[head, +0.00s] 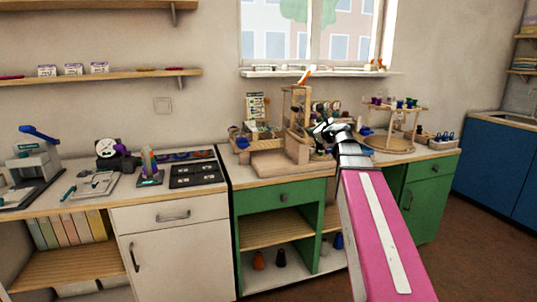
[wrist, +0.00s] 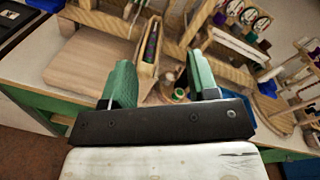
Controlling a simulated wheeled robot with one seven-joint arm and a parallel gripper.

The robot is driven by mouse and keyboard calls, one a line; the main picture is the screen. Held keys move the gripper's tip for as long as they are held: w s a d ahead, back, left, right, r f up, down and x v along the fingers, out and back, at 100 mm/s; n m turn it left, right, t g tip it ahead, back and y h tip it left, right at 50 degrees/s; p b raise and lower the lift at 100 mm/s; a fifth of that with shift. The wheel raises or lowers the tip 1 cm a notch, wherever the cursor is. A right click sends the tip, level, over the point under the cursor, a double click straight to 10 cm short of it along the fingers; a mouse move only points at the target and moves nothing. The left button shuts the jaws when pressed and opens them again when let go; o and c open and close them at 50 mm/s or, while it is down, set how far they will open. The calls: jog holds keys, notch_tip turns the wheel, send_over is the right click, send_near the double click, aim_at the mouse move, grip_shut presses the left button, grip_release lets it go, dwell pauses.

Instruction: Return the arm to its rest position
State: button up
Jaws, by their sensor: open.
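My pink arm (head: 378,235) reaches from the lower right toward the counter in the head view. My gripper (head: 318,128) is at its end, in front of the wooden stand on the green cabinet; its fingers are small and hard to make out there. In the wrist view my gripper (wrist: 160,85) has two green fingers set wide apart, with nothing held between them. Beyond the fingers are a narrow wooden holder (wrist: 147,52) with slim tools and a small round green-topped item (wrist: 179,94).
A wooden base board (head: 282,163) and upright wooden frame (head: 297,105) stand close to my gripper. A round tiered wooden rack (head: 392,147) with coloured cups is to its right. A black tray (head: 194,174) lies left. The wall shelf (head: 100,75) is higher up. Brown floor shows at lower right.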

jog(key=s+a+f+n+g+h, duration=0.1)
jog(key=s+f+n+g, duration=0.25)
jog(key=f, duration=0.55)
jog(key=s+a+f+n+g, duration=0.2)
jog(key=f+n, duration=0.3)
jog(key=f, duration=0.4)
jog(key=s+a+f+n+g+h, duration=0.1)
jog(key=s+f+n+g, duration=0.25)
jog(key=f, duration=0.45)
jog(key=s+d+f+n+g+h, duration=0.2)
jog(key=s+f+n+g, duration=0.1)
jog(key=s+f+n, duration=0.3)
jog(key=s+d+f+n+g+h, duration=0.2)
jog(key=s+f+n+g, duration=0.2)
jog(key=s+f+n, duration=0.3)
jog(key=s+f, duration=0.4)
jog(key=f, duration=0.3)
jog(key=shift+f+h, duration=0.35)
jog(key=shift+h, duration=0.05)
